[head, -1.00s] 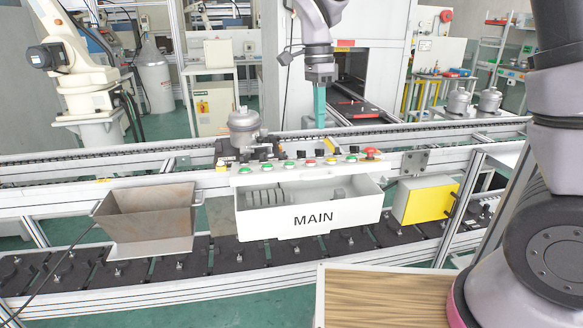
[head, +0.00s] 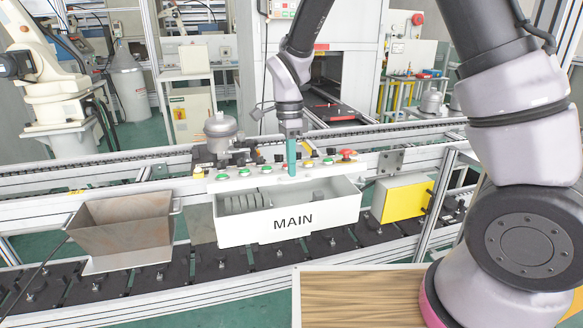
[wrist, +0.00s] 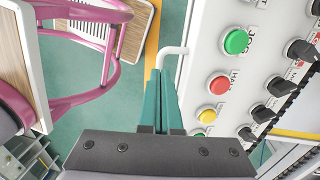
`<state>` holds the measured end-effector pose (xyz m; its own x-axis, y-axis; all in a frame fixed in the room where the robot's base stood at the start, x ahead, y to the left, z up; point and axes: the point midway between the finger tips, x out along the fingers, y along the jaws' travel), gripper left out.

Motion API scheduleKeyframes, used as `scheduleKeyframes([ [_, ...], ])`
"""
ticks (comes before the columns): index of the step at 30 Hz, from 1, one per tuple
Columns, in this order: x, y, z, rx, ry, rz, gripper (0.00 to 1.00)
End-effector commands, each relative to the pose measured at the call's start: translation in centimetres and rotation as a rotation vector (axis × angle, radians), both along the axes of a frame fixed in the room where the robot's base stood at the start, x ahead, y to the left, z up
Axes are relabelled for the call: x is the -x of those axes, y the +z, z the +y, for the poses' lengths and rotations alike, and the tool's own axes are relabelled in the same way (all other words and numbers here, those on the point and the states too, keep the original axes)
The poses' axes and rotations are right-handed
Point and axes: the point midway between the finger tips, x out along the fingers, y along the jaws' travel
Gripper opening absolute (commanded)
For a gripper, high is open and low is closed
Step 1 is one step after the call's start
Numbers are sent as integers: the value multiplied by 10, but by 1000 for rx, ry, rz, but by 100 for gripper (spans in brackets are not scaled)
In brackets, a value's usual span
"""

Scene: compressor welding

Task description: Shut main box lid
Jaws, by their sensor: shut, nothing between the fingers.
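The main box (head: 291,224), a white box with "MAIN" on its front, is mounted on the rail of the line. Its front lid is tipped outward and the top is open, so grey parts inside show. My gripper (head: 292,157) has green fingers, pointing down, and appears over the button panel (head: 268,176) behind the box opening. In the wrist view the fingers (wrist: 158,98) are together and empty. A white bent bar (wrist: 172,52) is close to their tips; I cannot tell whether they touch.
The panel's green button (wrist: 236,41), red button (wrist: 218,84) and black knobs are close to my fingers. A rusty hopper (head: 122,232) stands left of the box, a yellow-fronted box (head: 402,200) right. A wooden-topped table (head: 362,298) is in front.

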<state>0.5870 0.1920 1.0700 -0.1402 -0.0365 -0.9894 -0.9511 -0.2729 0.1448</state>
Motion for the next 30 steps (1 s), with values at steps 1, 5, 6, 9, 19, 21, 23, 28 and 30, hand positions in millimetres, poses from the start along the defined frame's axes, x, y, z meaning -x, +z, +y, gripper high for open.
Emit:
scheduleKeyframes([
  [1, 1, -3, 0, 0, 0, 1, 0],
  [5, 1, -6, -1, 0, 0, 0, 0],
  [6, 1, -7, -1, 0, 0, 0, 0],
  [9, 1, -7, -1, 0, 0, 0, 0],
  [19, 11, -34, -4, 4, 2, 5, 0],
  [21, 16, -52, -5, 5, 1, 6, 0],
  [23, 19, -67, -6, 5, 1, 6, 0],
  [28, 23, -99, -7, 3, 1, 3, 0],
  [30, 22, -97, -6, 0, 1, 0, 0],
])
